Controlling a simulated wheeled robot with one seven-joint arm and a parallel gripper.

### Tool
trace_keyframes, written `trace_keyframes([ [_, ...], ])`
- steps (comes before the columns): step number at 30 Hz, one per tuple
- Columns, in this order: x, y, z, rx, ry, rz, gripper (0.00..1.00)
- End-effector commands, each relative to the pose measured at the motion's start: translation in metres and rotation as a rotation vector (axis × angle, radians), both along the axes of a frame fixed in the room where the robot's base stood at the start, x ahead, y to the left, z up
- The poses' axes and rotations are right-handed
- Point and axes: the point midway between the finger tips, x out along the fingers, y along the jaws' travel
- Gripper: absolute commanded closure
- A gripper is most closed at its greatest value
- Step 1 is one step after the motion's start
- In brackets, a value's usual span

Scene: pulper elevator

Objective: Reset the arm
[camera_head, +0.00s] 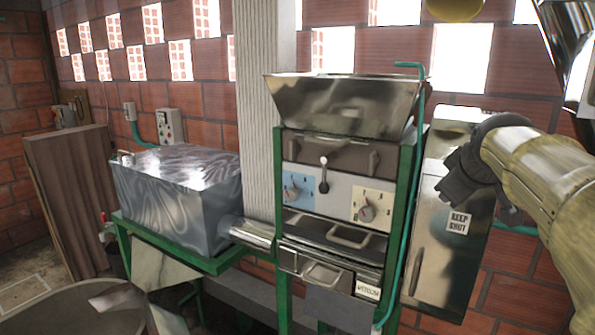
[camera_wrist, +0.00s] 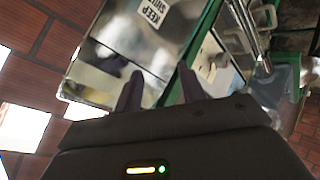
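My arm (camera_head: 550,190) reaches in from the right edge of the head view. My dark gripper (camera_head: 448,182) is in front of the upper part of a metal panel (camera_head: 437,262) with a "KEEP SHUT" label (camera_head: 460,222). In the wrist view my gripper (camera_wrist: 160,82) shows two dark fingers standing apart with nothing between them. The panel (camera_wrist: 118,62) lies beyond the fingertips there, its label (camera_wrist: 153,12) near the top edge. I cannot tell whether the fingers touch the panel.
Left of the panel stands a green-framed machine with a metal hopper (camera_head: 345,105), a lever (camera_head: 323,175), a blue dial plate (camera_head: 298,188) and a white one (camera_head: 378,198). Farther left are a metal box (camera_head: 180,195) and a round basin (camera_head: 75,312). Brick wall (camera_head: 380,50) closes the back.

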Motion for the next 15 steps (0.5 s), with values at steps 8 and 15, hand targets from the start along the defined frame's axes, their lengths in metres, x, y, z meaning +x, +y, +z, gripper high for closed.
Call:
trace_keyframes([
  [8, -0.017, 0.062, -0.166, 0.269, 0.209, -0.101, 0.60],
  [15, -0.079, 0.114, -0.289, 0.437, 0.406, -0.242, 0.60],
])
